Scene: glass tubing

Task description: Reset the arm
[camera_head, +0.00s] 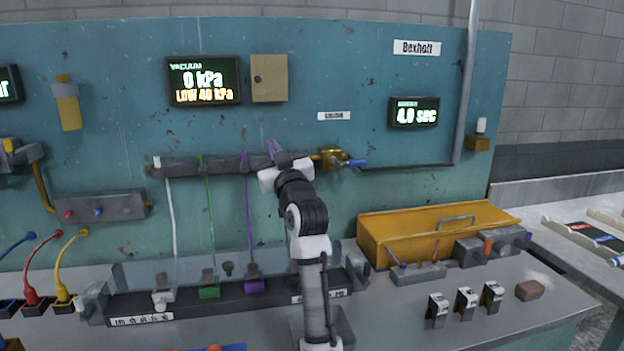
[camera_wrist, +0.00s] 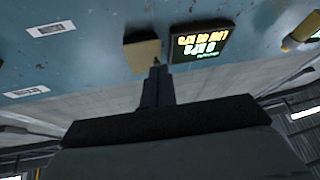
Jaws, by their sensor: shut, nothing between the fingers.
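My arm rises from the front of the bench in the head view, in front of the teal panel (camera_head: 330,60). My gripper (camera_head: 273,147) is at its upper end, small and partly hidden by my wrist, near the dark horizontal manifold bar (camera_head: 220,166). In the wrist view my gripper (camera_wrist: 157,68) shows its fingers together with nothing between them. That view is upside down; the fingertips overlap the lower part of the beige box (camera_wrist: 141,54) beside the vacuum display (camera_wrist: 201,44). I cannot tell the distance to the panel.
White, green and purple tubes (camera_head: 249,220) hang from the bar to a dark rack (camera_head: 215,303). A brass valve (camera_head: 333,158) sits right of my gripper. A yellow tray (camera_head: 420,235) and small clamps (camera_head: 466,302) stand on the right. Bench space at the front right is partly clear.

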